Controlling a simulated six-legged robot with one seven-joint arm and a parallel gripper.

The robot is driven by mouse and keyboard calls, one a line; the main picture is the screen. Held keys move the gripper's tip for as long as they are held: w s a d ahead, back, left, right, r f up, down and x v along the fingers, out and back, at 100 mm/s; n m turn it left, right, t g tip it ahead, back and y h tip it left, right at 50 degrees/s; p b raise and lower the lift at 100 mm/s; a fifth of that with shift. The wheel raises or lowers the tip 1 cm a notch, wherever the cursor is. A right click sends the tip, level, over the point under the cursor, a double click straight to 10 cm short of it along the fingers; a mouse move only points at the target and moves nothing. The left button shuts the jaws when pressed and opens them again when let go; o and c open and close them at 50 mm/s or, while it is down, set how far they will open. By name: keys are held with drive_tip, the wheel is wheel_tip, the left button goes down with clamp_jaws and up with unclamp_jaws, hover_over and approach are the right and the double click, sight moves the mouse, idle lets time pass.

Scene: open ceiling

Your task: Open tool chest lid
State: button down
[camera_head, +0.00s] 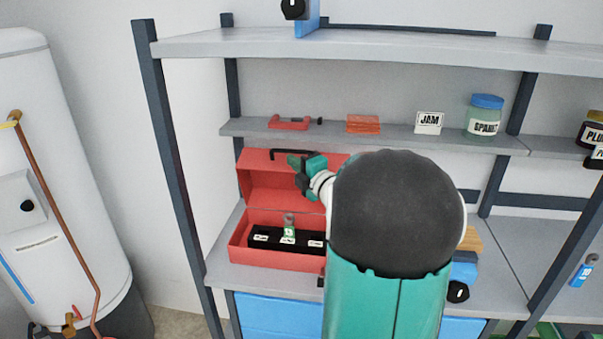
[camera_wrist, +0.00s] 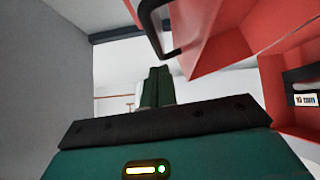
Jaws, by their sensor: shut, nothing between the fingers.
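The red tool chest (camera_head: 242,256) stands on the shelf unit's worktop in the head view. Its lid (camera_head: 262,184) is raised and leans back, so the chest is open. A black tray (camera_head: 272,244) with white labels and a small green-labelled item shows inside. The lid's black handle (camera_head: 268,153) is at its top edge and also shows in the wrist view (camera_wrist: 150,22). My gripper (camera_head: 298,162) is shut and empty, in front of the lid and right of the handle. My gripper's closed fingers show in the wrist view (camera_wrist: 157,78), apart from the handle. My arm hides the chest's right side.
A dark shelf post (camera_head: 170,150) stands left of the chest. A white tank (camera_head: 60,170) is farther left.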

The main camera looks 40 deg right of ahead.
sight(298, 152)
drive_tip(key=shift+w+d+r, duration=0.1)
drive_tip(key=shift+w+d, duration=0.65)
drive_tip(key=shift+d, duration=0.1)
drive_tip(key=shift+w+d+r, duration=0.2)
drive_tip(key=shift+w+d, duration=0.7)
drive_tip(key=shift+d, duration=0.2)
drive_tip(key=shift+d+r, duration=0.15)
drive_tip(key=shift+r, duration=0.1)
drive_tip(key=shift+f, duration=0.1)
